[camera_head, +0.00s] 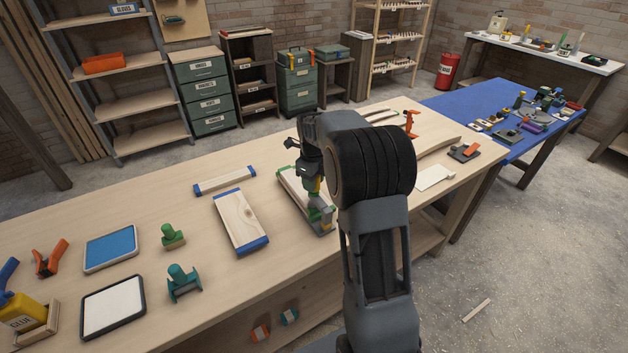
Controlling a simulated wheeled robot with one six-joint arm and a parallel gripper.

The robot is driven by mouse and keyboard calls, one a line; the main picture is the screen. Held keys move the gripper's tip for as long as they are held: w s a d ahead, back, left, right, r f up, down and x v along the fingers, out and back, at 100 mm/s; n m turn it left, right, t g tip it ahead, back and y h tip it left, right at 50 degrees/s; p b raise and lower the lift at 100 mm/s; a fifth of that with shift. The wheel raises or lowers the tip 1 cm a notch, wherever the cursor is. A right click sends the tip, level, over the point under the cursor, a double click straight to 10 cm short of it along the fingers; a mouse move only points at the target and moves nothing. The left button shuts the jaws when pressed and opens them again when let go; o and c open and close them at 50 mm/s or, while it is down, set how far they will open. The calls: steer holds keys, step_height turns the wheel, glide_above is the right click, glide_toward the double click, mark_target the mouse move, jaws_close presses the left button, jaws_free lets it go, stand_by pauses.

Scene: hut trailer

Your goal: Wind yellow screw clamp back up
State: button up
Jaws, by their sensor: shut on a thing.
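My gripper (313,172) points down over the workbench, in front of my arm's dark wrist. It is shut on the upper part of the yellow screw clamp (313,185), of which only a small yellow patch shows below the fingers. The clamp stands at a pale framed board (291,188) on the bench. Grey and green parts (322,212) sit just below it at the board's near end. My wrist and fingers hide most of the clamp, so its screw and the gap under it cannot be made out.
The wooden workbench (130,217) holds a blue-ended plank (240,220), a blue-ended strip (225,181), green and teal tools, two pads and a glue bottle (22,312) at left. An orange clamp (411,124) stands at the far right. Bare bench lies left of the strip.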

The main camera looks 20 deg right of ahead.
steer(key=shift+c, duration=0.8)
steer(key=shift+n, duration=0.3)
